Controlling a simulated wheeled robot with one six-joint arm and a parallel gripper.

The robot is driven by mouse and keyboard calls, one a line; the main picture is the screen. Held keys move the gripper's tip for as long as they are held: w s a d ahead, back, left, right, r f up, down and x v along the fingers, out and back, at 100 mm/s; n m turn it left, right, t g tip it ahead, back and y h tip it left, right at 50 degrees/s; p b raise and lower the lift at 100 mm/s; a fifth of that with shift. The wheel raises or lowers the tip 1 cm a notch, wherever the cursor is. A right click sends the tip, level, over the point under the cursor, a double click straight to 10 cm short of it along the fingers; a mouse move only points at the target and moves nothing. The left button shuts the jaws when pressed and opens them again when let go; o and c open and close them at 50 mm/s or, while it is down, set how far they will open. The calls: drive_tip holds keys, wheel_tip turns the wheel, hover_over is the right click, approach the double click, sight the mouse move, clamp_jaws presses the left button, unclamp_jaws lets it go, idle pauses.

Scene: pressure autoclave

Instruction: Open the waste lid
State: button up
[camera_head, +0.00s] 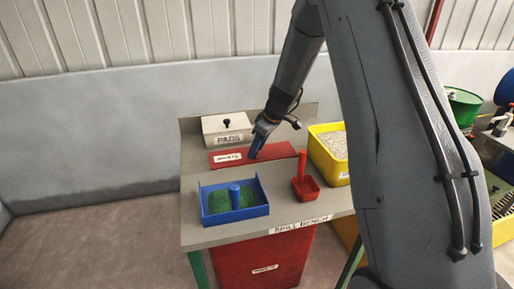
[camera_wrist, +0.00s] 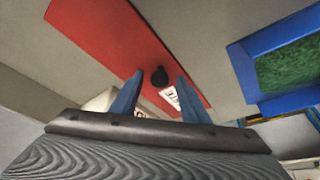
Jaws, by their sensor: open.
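The waste lid (camera_head: 279,151) is a flat red panel with a white label, lying closed in the bench top. The wrist view shows the red lid (camera_wrist: 105,35) too, with a round black knob (camera_wrist: 159,77) on it. My gripper (camera_head: 252,155) is over the lid. Its two blue fingers are apart, and in the wrist view the knob appears between the fingertips (camera_wrist: 161,75). I cannot tell whether either finger touches the knob. In the head view the knob is hidden by my gripper.
A white PADS box (camera_head: 226,130) stands behind the lid. In front are a blue tray (camera_head: 236,214) with green material and a red scoop (camera_head: 304,187). A yellow bin (camera_head: 340,172) of pale granules is at the right. A red waste bin (camera_head: 265,255) is under the bench (camera_head: 196,170).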

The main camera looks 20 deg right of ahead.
drive_tip(key=shift+c, duration=0.3)
clamp_jaws()
